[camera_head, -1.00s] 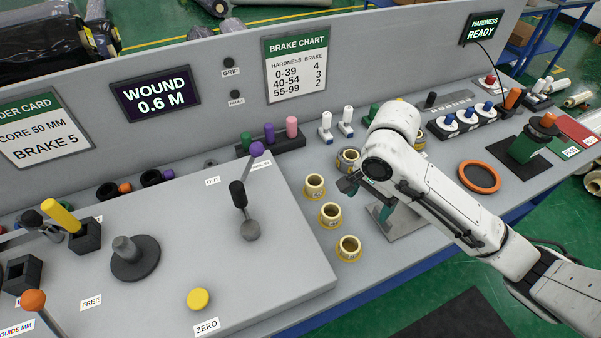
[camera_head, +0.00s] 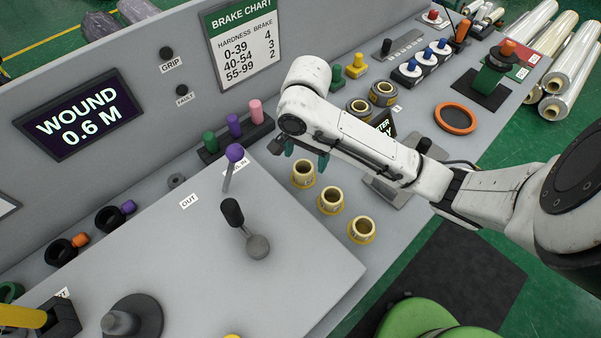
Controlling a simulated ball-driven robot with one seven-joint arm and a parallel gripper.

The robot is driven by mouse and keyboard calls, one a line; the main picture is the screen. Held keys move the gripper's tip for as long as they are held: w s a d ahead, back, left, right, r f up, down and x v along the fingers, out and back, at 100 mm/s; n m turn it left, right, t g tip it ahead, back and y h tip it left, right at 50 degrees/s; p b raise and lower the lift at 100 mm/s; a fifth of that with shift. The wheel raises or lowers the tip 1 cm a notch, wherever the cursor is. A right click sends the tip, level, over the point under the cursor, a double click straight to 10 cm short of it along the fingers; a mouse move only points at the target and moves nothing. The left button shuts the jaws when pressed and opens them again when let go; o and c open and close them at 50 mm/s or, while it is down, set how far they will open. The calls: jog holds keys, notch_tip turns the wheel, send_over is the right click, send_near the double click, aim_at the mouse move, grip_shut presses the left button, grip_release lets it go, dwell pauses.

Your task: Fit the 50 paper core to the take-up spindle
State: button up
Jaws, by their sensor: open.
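Three tan, yellow-rimmed paper cores stand upright in a row: the far one (camera_head: 303,174), the middle one (camera_head: 331,201) and the near one (camera_head: 362,229). Their size marks are too small to read, so I cannot tell which is the 50. My gripper (camera_head: 307,157) has teal fingers spread apart and empty, in the picture just above the far core; I cannot tell the height gap. A grey post on a round dark base (camera_head: 122,322), perhaps the take-up spindle, is at lower left, cut by the frame edge, with no core on it.
Two grey-sided rolls (camera_head: 371,102) stand behind my arm. An orange ring (camera_head: 456,118) lies right. A screen (camera_head: 67,116) reads WOUND 0.6 M.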

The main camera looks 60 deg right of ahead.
aim_at(303, 170)
jog(key=shift+w+a+f+b, duration=0.1)
jog(key=shift+f+b, duration=0.5)
jog(key=shift+f, duration=1)
jog(key=shift+w+f+b, duration=0.1)
jog(key=shift+f+b, duration=0.5)
jog(key=shift+f, duration=0.95)
jog(key=shift+c, duration=0.5)
jog(key=c, duration=1)
